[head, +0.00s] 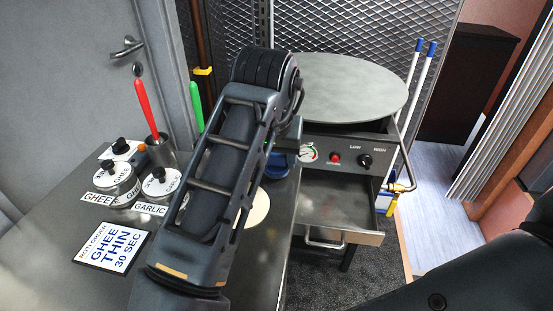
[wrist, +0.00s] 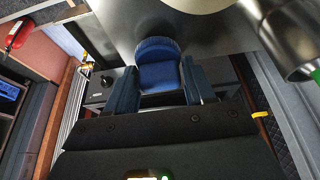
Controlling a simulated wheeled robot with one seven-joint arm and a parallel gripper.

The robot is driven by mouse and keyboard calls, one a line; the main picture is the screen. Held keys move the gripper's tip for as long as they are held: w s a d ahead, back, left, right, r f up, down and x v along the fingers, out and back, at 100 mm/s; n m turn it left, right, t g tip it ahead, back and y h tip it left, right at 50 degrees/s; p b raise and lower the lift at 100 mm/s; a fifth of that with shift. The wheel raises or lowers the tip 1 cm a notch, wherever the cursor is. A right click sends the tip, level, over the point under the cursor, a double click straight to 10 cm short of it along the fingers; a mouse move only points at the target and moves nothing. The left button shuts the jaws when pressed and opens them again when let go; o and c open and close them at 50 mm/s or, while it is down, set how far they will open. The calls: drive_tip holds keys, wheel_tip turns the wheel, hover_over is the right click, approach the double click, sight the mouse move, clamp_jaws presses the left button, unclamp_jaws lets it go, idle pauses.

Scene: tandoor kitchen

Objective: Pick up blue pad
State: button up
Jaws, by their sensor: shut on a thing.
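The blue pad (wrist: 158,76) is a rounded, ribbed-edged blue piece in the wrist view. It sits between the two dark blue fingers of my gripper (wrist: 160,88), which are shut on it. In the head view a blue part of the pad (head: 277,166) shows just right of my arm, near the right edge of the steel counter. My arm hides most of the gripper and pad there. I cannot tell whether the pad still touches the counter.
A pale round disc (head: 262,206) lies beside my arm. A round griddle (head: 352,85) with an open drawer (head: 335,205) stands right.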

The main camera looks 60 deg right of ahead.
wheel_tip(320, 180, up, 3)
drive_tip(key=shift+d+r, duration=0.1)
drive_tip(key=s+d+r+p, duration=0.1)
drive_tip(key=s+d+r, duration=0.5)
drive_tip(key=s+d, duration=0.1)
drive_tip(key=shift+s+d+r, duration=0.4)
drive_tip(key=shift+d, duration=0.4)
drive_tip(key=o, duration=0.5)
drive_tip(key=c, duration=0.4)
drive_tip(key=shift+p, duration=0.3)
